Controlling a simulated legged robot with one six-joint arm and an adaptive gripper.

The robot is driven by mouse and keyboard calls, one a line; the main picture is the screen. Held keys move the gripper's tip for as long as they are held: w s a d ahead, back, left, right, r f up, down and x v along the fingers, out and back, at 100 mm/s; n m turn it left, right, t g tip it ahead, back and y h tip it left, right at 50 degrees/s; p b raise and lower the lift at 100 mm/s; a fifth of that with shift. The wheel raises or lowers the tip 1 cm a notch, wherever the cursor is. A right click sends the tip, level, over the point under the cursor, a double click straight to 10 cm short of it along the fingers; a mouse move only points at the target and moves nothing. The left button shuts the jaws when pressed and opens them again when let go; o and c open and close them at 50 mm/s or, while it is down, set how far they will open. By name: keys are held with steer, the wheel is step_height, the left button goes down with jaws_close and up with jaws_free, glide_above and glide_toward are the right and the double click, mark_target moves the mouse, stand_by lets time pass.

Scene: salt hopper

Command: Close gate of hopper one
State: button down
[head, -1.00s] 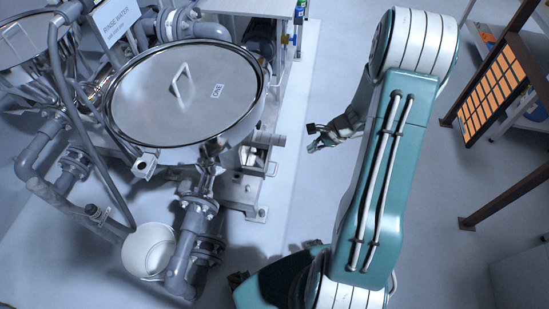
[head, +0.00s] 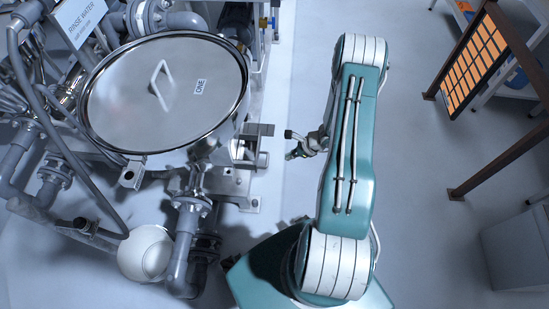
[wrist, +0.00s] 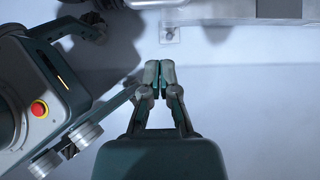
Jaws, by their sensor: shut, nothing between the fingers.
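Hopper one (head: 150,100) is a steel vessel with a round lid, a handle and a label reading ONE, at the left of the head view. Below its front edge a grey outlet pipe with flanges (head: 192,205) runs downward. I cannot make out the gate clearly; metal brackets (head: 245,165) stick out at the hopper's lower right. My gripper (head: 292,144) is right of these brackets, apart from them, partly hidden by my arm. In the wrist view my gripper (wrist: 159,68) is shut and empty, its fingertips together above the pale floor.
A RINSE WATER sign (head: 80,18) and grey pipes crowd the upper left. A brown frame with an orange grid panel (head: 470,65) stands at right.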

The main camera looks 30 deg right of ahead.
steer(key=w+a+f, duration=0.2)
steer(key=w+a, duration=0.1)
steer(key=a, duration=0.1)
steer(key=shift+a+f, duration=0.35)
steer(key=shift+f, duration=0.05)
steer(key=shift+w, duration=0.1)
steer(key=w+a, duration=0.2)
steer(key=a, duration=0.1)
steer(key=w+a, duration=0.1)
steer(key=a, duration=0.1)
steer(key=shift+w, duration=0.15)
